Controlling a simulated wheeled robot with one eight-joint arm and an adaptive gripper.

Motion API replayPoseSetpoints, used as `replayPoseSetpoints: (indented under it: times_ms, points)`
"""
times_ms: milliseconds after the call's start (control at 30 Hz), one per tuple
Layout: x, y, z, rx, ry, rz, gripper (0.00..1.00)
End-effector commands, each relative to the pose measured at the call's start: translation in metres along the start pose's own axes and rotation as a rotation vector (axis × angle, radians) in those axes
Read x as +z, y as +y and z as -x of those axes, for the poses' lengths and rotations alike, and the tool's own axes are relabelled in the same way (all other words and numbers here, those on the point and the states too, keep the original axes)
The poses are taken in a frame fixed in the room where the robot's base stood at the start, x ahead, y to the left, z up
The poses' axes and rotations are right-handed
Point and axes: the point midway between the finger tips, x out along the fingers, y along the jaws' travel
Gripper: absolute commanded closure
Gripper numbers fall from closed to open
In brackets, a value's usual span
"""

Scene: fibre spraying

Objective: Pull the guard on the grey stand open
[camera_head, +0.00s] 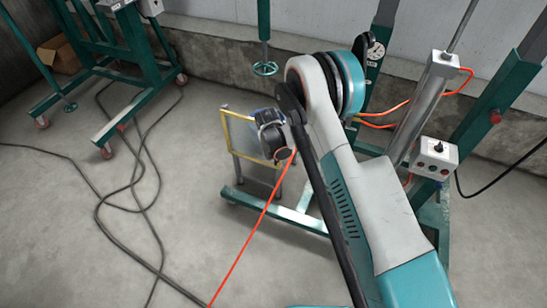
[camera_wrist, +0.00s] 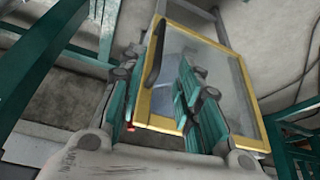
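The guard is a clear panel in a yellow frame (camera_head: 228,125), standing on the grey stand (camera_head: 237,168) in the middle of the head view. My arm's dark wrist end covers its right part there. In the wrist view the yellow frame (camera_wrist: 247,100) fills the middle and right, with a dark handle (camera_wrist: 154,52) along its left edge. My gripper (camera_wrist: 160,68) is open, its teal fingers apart. The handle and left frame edge show between the fingers in the picture. I cannot tell whether either finger touches them.
A green wheeled frame (camera_head: 140,62) stands at the back left. A control box (camera_head: 435,156) sits at the right beside a green post (camera_head: 490,100). Dark cables (camera_head: 135,190) and an orange line (camera_head: 250,232) cross the floor.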

Motion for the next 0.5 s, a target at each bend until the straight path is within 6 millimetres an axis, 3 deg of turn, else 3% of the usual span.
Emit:
replayPoseSetpoints:
  times_ms: [167, 500]
  points:
    - [0.001, 0.000, -0.019, 0.001, 0.000, -0.001, 0.69]
    - [0.001, 0.000, -0.085, 0.000, 0.001, 0.000, 0.69]
